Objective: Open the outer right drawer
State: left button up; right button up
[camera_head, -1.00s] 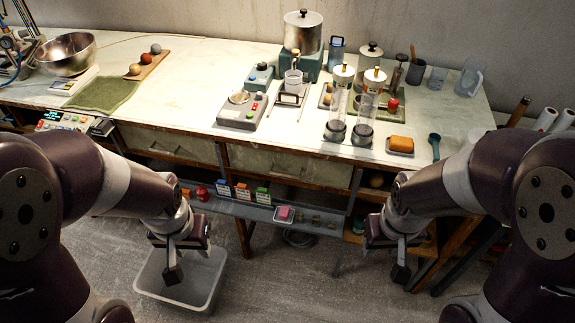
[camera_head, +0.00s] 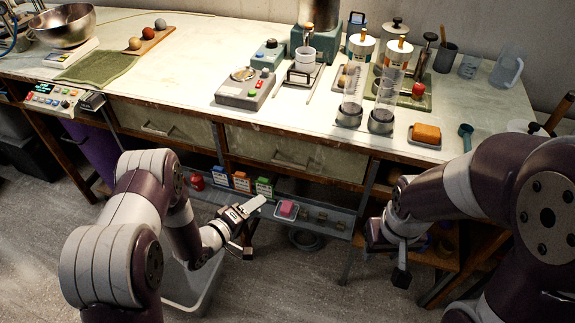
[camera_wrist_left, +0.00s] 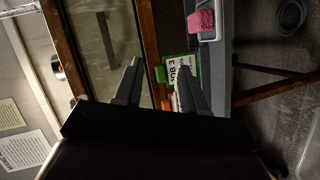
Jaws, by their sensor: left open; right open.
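The right drawer (camera_head: 280,150) is a pale, worn panel in a wooden frame under the bench top and looks closed. Its bar handle (camera_head: 291,160) is on the front. In the left wrist view, a pale drawer front (camera_wrist_left: 95,30) with a dark bar handle (camera_wrist_left: 106,40) shows turned on its side. My left gripper (camera_head: 246,230) is open and empty, below and in front of the drawers, apart from the handle. Its two fingers (camera_wrist_left: 158,82) show apart in the left wrist view. My right gripper (camera_head: 398,262) is open at the right, below the bench top, and touches no drawer.
A left drawer (camera_head: 155,124) sits beside it, also closed. A low shelf holds small boxes (camera_head: 263,187) and a tray with a pink block (camera_head: 287,209). A grey bin (camera_head: 190,285) stands on the floor behind my left arm. Glassware and instruments crowd the bench top.

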aim_at(288, 165)
pick_arm(q)
notch_tip(288, 165, up, 6)
jog(key=w+d+n+t+h, duration=0.1)
jog(key=n+t+h, duration=0.1)
jog(key=h, duration=0.1)
jog(key=shift+n+y, duration=0.3)
jog(key=shift+n, duration=0.1)
jog(key=x, duration=1.2)
jog(key=shift+w+d+f, duration=0.1)
jog(key=shift+w+d, duration=0.1)
jog(key=shift+d, duration=0.1)
grip_shut()
